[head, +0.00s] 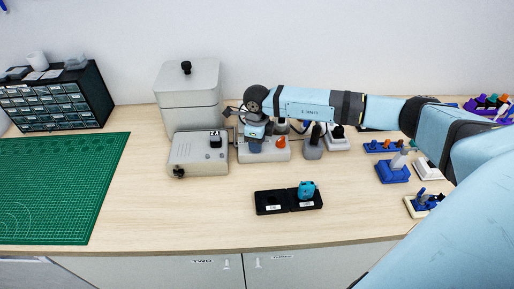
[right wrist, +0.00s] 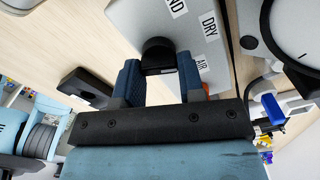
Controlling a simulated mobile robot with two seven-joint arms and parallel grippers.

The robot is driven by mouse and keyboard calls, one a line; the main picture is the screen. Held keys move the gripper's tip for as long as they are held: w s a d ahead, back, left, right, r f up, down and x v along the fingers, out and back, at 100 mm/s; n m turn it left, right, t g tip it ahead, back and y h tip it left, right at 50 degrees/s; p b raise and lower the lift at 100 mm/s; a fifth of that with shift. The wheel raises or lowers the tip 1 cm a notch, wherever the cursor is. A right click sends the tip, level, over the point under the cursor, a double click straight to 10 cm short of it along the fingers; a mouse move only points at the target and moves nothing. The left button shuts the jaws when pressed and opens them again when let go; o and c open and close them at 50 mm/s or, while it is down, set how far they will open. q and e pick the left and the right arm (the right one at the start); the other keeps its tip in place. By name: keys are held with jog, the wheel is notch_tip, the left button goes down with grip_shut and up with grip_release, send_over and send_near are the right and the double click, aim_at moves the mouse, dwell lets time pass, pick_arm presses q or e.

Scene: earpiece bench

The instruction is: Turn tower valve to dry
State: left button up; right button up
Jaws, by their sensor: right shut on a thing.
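My right gripper (head: 257,146) reaches down over a pale grey box (head: 243,155) in the middle of the bench. In the right wrist view, the blue fingers of my right gripper (right wrist: 158,72) are shut on a black knob (right wrist: 158,50) on the grey box (right wrist: 190,48), one finger on each side. White labels on the box face read DRY (right wrist: 209,26) and AIR (right wrist: 202,66); a third label, partly cut off, ends in ND (right wrist: 176,8). The knob is hidden behind the gripper in the head view, and its pointing direction is unclear. My left gripper is out of view.
An orange knob (head: 281,142) is close right of my gripper. A grey box (head: 198,160) stands left, a lidded white container (head: 188,85) behind. A black holder (head: 272,203) with a teal piece (head: 306,188) lies in front. The green mat (head: 70,185) is clear.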

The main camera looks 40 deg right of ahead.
jog(key=shift+w+n+b, duration=0.1)
jog(key=shift+n+b, duration=1.3)
jog(key=shift+n, duration=0.4)
jog(key=o, duration=0.9)
jog(key=shift+o, duration=0.2)
notch_tip(320, 180, up, 14)
jog(key=b, duration=0.1)
jog(key=shift+f, duration=0.1)
